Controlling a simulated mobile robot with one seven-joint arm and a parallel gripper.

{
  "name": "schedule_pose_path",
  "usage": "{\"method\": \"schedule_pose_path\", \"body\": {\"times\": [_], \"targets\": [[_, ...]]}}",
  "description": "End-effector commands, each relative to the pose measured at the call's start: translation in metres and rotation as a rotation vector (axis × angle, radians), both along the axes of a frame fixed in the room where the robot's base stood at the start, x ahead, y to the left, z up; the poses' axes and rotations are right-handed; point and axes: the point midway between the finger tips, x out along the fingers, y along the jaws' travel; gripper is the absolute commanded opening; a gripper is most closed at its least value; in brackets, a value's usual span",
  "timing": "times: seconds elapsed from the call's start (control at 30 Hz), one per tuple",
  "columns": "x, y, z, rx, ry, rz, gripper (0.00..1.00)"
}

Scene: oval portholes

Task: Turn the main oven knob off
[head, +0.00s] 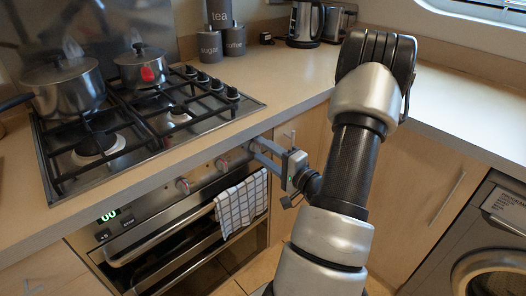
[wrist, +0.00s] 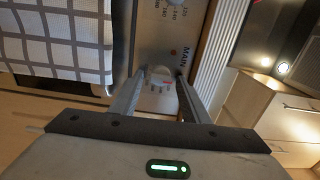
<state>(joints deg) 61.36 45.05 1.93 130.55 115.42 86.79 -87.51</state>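The oven (head: 190,215) is built in under the hob, with a steel control panel along its top. In the wrist view a round, pale metal knob (wrist: 160,77) sits on the panel beside the word "MAIN", with red marks near it. My gripper (wrist: 161,72) is open, with one finger on each side of this knob; I cannot tell whether either finger touches it. In the head view my gripper (head: 256,150) reaches the right end of the panel, and the knob there is largely hidden by the fingers.
Two other knobs (head: 183,186) (head: 221,163) are further left on the panel. A checked towel (head: 241,204) hangs on the oven handle and shows close by in the wrist view (wrist: 60,35). Pots stand on the hob (head: 150,125). The worktop edge is just above the panel.

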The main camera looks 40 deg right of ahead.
Motion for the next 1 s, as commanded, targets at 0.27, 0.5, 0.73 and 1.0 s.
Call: {"method": "schedule_pose_path", "body": {"times": [0.27, 0.5, 0.73, 1.0], "targets": [[0.0, 0.0, 0.0, 0.001, -0.001, 0.001, 0.44], [-0.022, -0.003, 0.001, 0.001, 0.001, -0.002, 0.44], [-0.076, -0.007, 0.001, 0.002, 0.001, -0.005, 0.44], [-0.139, -0.012, 0.001, 0.001, 0.001, -0.005, 0.44]]}}
